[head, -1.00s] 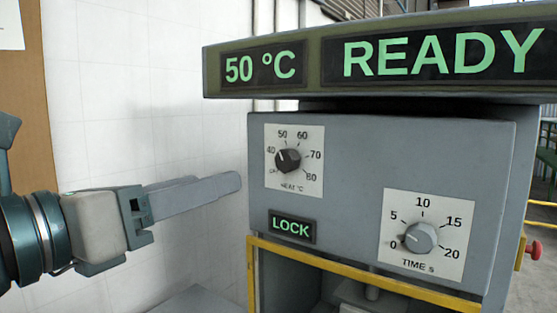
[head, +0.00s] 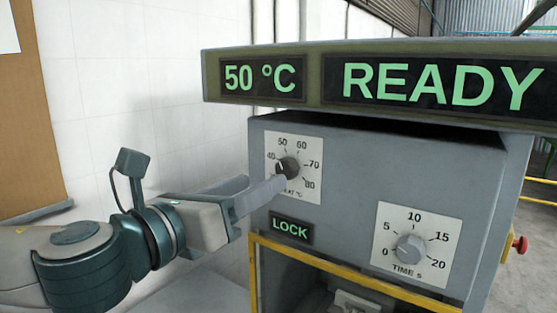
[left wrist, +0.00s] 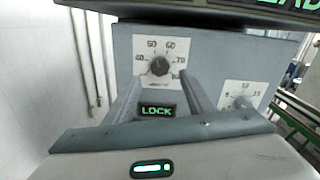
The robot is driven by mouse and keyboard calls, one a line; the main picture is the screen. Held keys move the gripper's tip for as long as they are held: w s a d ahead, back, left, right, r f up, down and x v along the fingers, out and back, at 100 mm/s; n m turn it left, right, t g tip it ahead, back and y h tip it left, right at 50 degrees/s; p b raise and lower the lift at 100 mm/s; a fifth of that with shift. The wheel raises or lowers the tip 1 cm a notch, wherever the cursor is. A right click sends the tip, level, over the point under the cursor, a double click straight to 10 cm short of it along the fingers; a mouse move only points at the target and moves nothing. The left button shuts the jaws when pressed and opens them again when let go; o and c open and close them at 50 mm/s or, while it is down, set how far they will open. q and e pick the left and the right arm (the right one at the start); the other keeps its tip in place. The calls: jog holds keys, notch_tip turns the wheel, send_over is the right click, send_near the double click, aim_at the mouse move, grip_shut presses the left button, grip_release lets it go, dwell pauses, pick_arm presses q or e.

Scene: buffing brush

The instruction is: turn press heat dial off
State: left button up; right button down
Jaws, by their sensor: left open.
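The heat dial (head: 287,166) is a dark round knob on a white scale plate on the grey press front. Its white mark points to the upper left, near 50, and the display (head: 259,77) reads 50 °C. My left gripper (head: 264,183) is open and empty, just below and left of the knob. One finger covers the lower part of the scale plate, including the off end. In the left wrist view the knob (left wrist: 159,66) sits between and beyond the two open fingers. I cannot tell whether a finger touches it. My right gripper is not in view.
A READY display (head: 445,84) overhangs the press front. A lit LOCK sign (head: 291,229) is below the heat dial, and a time dial (head: 411,247) is to the lower right. A yellow bar (head: 340,272) crosses below. A white wall is behind my left arm.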

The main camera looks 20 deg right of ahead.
aim_at(283, 171)
pick_arm(q)
jog(key=p+x, duration=0.2)
jog(key=x, duration=0.3)
jog(key=shift+w+d+r, duration=0.15)
jog(key=shift+w+d, duration=0.05)
jog(key=shift+p+x, duration=0.3)
jog(key=shift+x, duration=0.55)
jog(key=c, duration=1.1)
